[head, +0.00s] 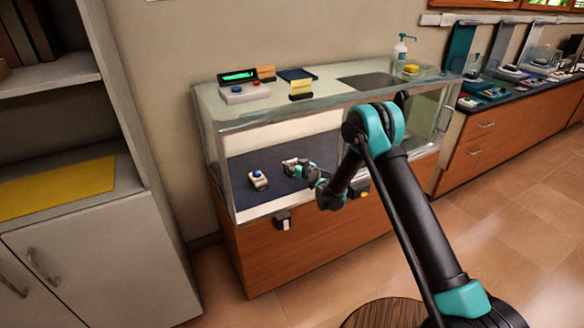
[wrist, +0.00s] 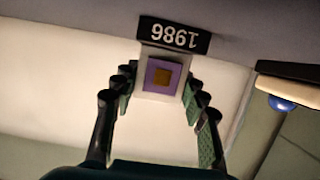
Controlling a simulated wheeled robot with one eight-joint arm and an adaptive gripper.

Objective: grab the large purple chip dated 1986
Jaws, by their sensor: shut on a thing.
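The purple face cannot be made out there.
A pale block with a blue round top (head: 257,180) stands left of my gripper in the case; its blue dome (wrist: 281,103) shows at the wrist view's right. The case's glass top (head: 320,95) carries a button box (head: 244,93) and a pump bottle (head: 400,50).

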